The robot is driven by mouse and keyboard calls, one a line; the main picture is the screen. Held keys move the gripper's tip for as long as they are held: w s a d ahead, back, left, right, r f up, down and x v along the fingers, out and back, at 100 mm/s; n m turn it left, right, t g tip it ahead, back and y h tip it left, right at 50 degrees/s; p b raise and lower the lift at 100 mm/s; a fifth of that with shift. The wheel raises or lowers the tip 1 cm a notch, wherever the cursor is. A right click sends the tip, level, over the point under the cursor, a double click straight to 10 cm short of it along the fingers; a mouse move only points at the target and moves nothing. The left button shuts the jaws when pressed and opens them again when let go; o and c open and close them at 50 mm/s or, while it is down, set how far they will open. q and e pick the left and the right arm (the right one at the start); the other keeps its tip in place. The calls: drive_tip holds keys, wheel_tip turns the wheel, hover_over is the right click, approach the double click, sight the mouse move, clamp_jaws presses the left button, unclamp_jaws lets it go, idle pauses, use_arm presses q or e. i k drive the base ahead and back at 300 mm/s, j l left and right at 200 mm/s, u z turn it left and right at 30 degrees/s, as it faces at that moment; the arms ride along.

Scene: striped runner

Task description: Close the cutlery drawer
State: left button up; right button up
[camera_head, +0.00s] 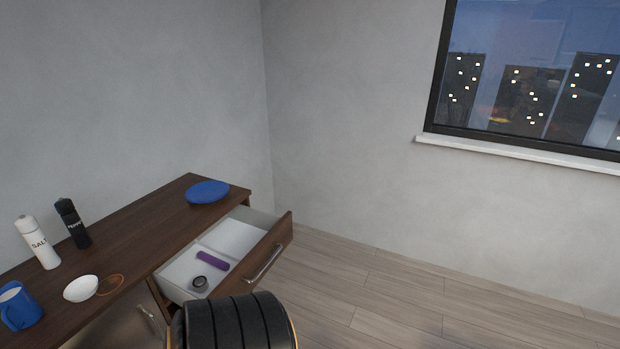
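The cutlery drawer (176,272) is pulled out of the dark wooden cabinet (140,237). Its white inside shows, with a brown front (270,250) and a metal handle (263,264) facing right. A purple object (212,261) and a small dark round object (199,283) lie in the drawer. Neither of my grippers can be seen.
On the cabinet top are a blue plate (208,191), a salt shaker (38,243), a pepper shaker (72,222), a white bowl (80,288), a brown ring-like item (110,285) and a blue mug (18,307). The wooden floor (400,295) to the right is clear.

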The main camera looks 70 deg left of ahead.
sight(250, 239)
drive_tip(key=u, duration=0.45)
drive_tip(key=k+j+u, duration=0.1)
drive_tip(key=u, duration=0.85)
drive_tip(key=k+j+u, duration=0.1)
drive_tip(key=u, duration=0.35)
drive_tip(key=j+u, duration=0.15)
drive_tip(key=u, duration=0.35)
